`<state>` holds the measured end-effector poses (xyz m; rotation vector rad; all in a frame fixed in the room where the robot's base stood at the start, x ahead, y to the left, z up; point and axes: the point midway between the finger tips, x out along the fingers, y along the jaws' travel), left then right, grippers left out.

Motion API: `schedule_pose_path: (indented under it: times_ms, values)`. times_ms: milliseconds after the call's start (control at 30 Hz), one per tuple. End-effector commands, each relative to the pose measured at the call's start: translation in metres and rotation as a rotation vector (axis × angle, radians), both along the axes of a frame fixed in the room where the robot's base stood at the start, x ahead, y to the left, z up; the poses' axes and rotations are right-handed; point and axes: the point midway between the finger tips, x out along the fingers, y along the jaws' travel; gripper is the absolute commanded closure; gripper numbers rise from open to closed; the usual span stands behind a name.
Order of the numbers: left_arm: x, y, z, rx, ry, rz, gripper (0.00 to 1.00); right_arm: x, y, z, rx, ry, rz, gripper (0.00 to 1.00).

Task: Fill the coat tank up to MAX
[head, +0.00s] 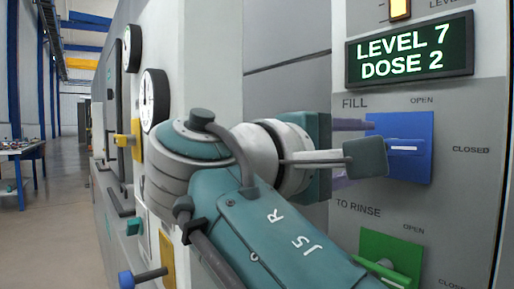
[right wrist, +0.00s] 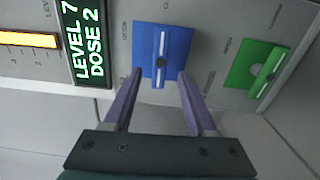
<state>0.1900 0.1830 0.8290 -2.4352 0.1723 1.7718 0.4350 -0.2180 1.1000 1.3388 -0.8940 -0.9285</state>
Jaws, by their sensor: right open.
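The blue FILL valve plate (head: 418,128) is on the grey panel, with OPEN marked above and CLOSED to its right. Its handle (head: 405,148) lies level, in line with CLOSED. In the right wrist view the blue plate (right wrist: 143,40) and its handle (right wrist: 161,62) are straight ahead. My right gripper (right wrist: 160,78) is open, its two purple fingers reaching toward the plate on either side of the handle, with gaps visible. In the head view its fingers are partly hidden by a dark pad. The display (head: 409,52) reads LEVEL 7, DOSE 2. My left gripper is not in view.
The green TO RINSE valve (head: 390,256) is below the blue one, and also shows in the right wrist view (right wrist: 246,66). A lit level gauge (head: 400,8) is above the display. Dials (head: 154,100) and a yellow fixture (head: 135,142) are on the left wall.

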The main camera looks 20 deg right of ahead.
Motion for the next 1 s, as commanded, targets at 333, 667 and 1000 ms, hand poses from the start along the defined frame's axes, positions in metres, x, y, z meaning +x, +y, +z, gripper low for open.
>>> schedule_pose_path:
  times_ms: [333,667,1000]
  values:
    - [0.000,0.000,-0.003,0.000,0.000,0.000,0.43,-0.012,0.028,0.000,-0.001,0.000,0.000,0.43]
    - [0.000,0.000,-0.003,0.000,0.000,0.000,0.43,-0.012,0.028,0.000,-0.001,0.001,0.000,0.43]
    - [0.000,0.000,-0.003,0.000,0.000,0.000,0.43,-0.011,0.028,0.000,-0.001,0.001,0.000,0.43]
